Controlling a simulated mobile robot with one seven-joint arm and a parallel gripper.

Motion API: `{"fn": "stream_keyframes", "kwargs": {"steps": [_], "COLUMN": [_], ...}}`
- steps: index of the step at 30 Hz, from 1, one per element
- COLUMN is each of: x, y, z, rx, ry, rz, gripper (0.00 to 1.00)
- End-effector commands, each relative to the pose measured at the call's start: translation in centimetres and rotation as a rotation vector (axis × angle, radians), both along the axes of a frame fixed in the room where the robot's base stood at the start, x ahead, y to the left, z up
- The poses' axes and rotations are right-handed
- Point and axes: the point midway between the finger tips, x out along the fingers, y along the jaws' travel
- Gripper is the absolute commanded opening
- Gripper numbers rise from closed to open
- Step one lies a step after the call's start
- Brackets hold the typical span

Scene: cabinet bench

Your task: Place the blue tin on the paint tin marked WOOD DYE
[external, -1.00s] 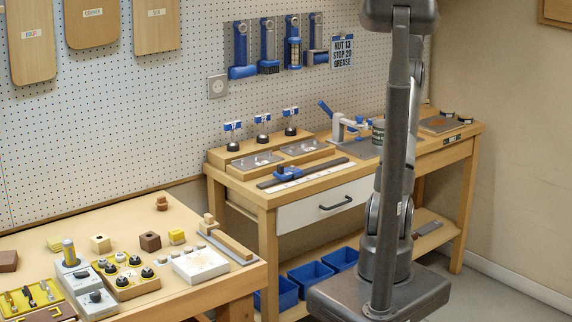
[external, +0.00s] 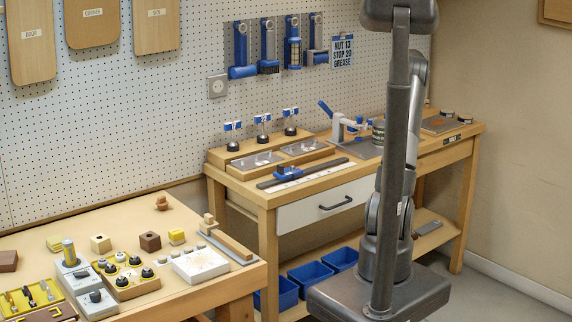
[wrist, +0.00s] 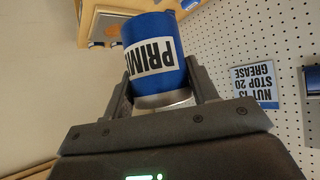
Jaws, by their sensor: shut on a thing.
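The blue tin (wrist: 155,45) has a white label with "PRIM" readable, upside down in the wrist view. My gripper (wrist: 160,78) is shut on it, with one finger on each side of the tin. In the external view my gripper and the blue tin are hidden behind my column.
The back bench (external: 300,192) carries a white clamp (external: 338,128), a long rail with a blue slider (external: 289,173), and small trays. A pegboard with blue tools and a "NUT 13 STOP 20 GREASE" sign (external: 342,52) stands behind it. The sign also shows in the wrist view (wrist: 254,88).

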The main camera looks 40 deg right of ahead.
Motion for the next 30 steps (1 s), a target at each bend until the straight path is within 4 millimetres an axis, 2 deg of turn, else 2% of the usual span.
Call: {"fn": "stream_keyframes", "kwargs": {"steps": [9,13,20,27,30], "x": [7.0,9.2,10.4,10.4,10.4], "y": [2.2,2.7,3.0,3.0,3.0], "z": [-4.4,-5.6,-6.7,-9.9,-10.4], "rx": [0.0,-0.002,0.0,0.001,-0.001], "ry": [0.001,0.002,0.0,0.002,-0.001], "rz": [0.006,0.005,0.001,0.001,0.001], "gripper": [0.19,0.19,0.19,0.19,0.19]}}
